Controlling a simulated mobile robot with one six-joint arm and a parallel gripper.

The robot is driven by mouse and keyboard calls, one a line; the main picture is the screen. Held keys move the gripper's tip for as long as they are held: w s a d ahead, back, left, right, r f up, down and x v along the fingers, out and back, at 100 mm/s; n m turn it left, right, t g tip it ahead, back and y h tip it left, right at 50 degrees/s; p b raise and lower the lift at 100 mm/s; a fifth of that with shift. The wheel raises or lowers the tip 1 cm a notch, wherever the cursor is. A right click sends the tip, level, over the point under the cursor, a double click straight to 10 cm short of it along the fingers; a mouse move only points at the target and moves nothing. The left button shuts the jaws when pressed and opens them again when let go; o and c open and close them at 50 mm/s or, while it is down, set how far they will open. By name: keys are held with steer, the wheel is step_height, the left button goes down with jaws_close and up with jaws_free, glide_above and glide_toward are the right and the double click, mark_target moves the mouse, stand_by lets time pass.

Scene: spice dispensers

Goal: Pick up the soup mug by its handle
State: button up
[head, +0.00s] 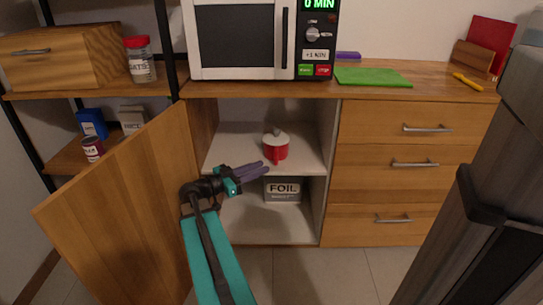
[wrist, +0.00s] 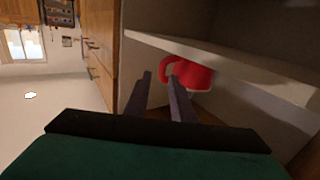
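The soup mug (head: 281,152) is red with a pale top and stands on the middle shelf inside the open cabinet. Its red handle (head: 275,160) faces out toward the room. In the wrist view the red mug (wrist: 197,76) shows just beyond the fingertips, with its handle loop (wrist: 163,66) on the left. My gripper (head: 266,168) reaches into the cabinet opening, its fingers pointing right at the front of the mug. In the wrist view the two fingers (wrist: 160,76) are apart with nothing clearly between them. Whether a finger touches the handle is hard to tell.
The shelf (head: 232,150) edge runs close to my fingers. The open cabinet door (head: 130,215) is left of my arm.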

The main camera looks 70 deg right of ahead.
mark_target(275, 162)
steer(key=shift+w+d, duration=0.1)
steer(key=shift+d, duration=0.1)
stand_by(0.4)
steer(key=shift+b+x, duration=1.3)
steer(key=shift+x, duration=2.1)
steer(key=shift+b+x, duration=1.3)
steer(key=shift+x, duration=1.3)
steer(key=shift+r, duration=0.1)
